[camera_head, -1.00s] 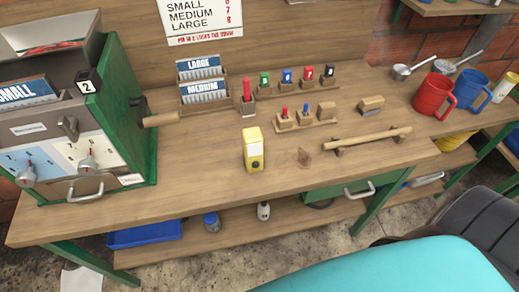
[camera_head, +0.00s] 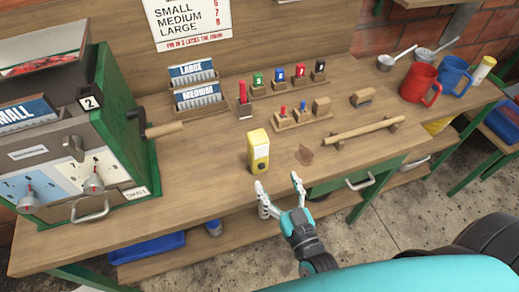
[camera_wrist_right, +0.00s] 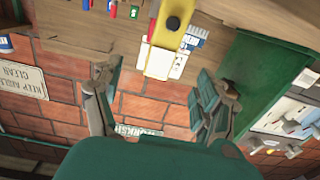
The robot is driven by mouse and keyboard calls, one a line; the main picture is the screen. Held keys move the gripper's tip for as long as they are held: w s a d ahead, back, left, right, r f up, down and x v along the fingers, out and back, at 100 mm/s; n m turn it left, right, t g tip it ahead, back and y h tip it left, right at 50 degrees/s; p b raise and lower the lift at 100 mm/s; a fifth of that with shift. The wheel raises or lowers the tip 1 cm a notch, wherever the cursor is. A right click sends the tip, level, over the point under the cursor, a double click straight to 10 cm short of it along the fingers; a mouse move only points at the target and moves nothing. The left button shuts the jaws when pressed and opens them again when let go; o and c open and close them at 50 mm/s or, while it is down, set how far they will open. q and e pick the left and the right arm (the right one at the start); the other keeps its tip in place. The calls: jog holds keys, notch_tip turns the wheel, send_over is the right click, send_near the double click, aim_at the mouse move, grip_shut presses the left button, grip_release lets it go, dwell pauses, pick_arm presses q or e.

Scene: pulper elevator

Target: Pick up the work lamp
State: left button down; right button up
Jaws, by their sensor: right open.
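The work lamp (camera_head: 258,150) is a small yellow block with a white panel and a dark round knob. It stands upright near the front edge of the wooden bench. My right gripper (camera_head: 278,184) is open and empty in front of the bench edge, below and slightly right of the lamp in the head view. It does not touch the lamp. In the right wrist view the lamp (camera_wrist_right: 174,30) appears at the top, beyond and between the spread fingers of the gripper (camera_wrist_right: 160,84). My left gripper is not in view.
A green and grey machine (camera_head: 75,150) with a wooden handle stands left of the lamp. Card racks (camera_head: 200,97) and stamp holders (camera_head: 302,121) sit behind it. A wooden bar (camera_head: 362,130) lies to the right, with red (camera_head: 419,83) and blue (camera_head: 454,76) mugs beyond. The bench around the lamp is clear.

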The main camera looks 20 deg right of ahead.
aim_at(262, 156)
jog(key=w, duration=0.2)
jog(key=w+p, duration=0.1)
jog(key=w, duration=0.4)
jog(key=shift+a, duration=0.3)
jog(key=shift+w+p, duration=0.35)
jog(key=shift+w, duration=0.1)
jog(key=shift+w+r, duration=0.1)
jog(key=shift+w, duration=0.2)
jog(key=w, duration=0.1)
jog(key=w+p, duration=0.1)
jog(key=w, duration=0.1)
jog(key=shift+w+a+p, duration=0.3)
jog(key=shift+w+p, duration=0.05)
jog(key=shift+p, duration=0.05)
jog(key=shift+w, duration=0.4)
jog(key=shift+s, duration=0.1)
